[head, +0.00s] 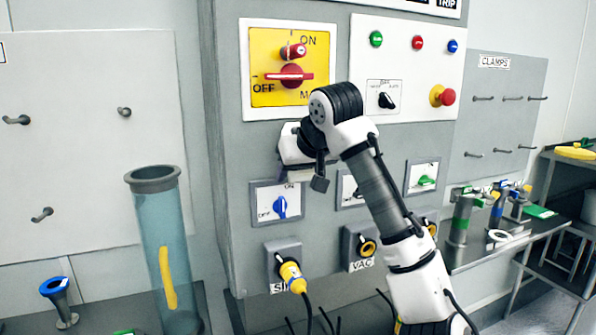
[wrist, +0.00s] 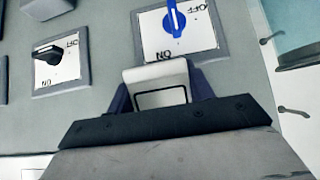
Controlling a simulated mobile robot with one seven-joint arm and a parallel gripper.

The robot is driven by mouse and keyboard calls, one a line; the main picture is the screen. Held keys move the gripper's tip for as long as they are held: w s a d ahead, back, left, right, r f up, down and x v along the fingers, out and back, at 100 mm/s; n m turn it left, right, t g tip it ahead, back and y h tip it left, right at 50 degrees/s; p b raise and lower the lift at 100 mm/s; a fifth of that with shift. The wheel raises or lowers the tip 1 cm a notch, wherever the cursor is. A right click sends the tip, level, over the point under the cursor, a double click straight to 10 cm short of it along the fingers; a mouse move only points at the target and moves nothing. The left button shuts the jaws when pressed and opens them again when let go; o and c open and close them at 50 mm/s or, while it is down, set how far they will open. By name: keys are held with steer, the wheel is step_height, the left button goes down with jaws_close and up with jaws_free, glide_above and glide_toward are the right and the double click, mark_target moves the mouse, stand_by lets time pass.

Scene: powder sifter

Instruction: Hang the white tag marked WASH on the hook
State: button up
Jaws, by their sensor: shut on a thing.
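My gripper (head: 302,177) is in front of the grey cabinet, just above the blue ON/OFF switch in the head view. In the wrist view, my gripper (wrist: 158,112) is shut on a small white piece with a black outline, seemingly the white tag (wrist: 155,74). No WASH lettering is readable on it. The white panel at left carries several hooks: an upper left hook (head: 16,119), an upper right hook (head: 124,112) and a lower hook (head: 41,214). The tag is apart from all of them. Which hook the task means cannot be told.
A tall blue-tinted cylinder (head: 162,245) stands below the left panel, beside a blue-topped funnel (head: 57,298). A yellow plug (head: 291,275) with a cable sits below the blue switch (head: 280,207). The CLAMPS panel (head: 505,120) at right also has hooks.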

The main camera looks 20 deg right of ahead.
steer(key=o, duration=1)
steer(key=shift+o, duration=0.2)
steer(key=shift+s, duration=0.1)
steer(key=b+v, duration=0.3)
steer(key=v, duration=1)
steer(key=shift+s+r+b, duration=0.25)
steer(key=shift+b, duration=0.1)
steer(key=shift+f, duration=0.1)
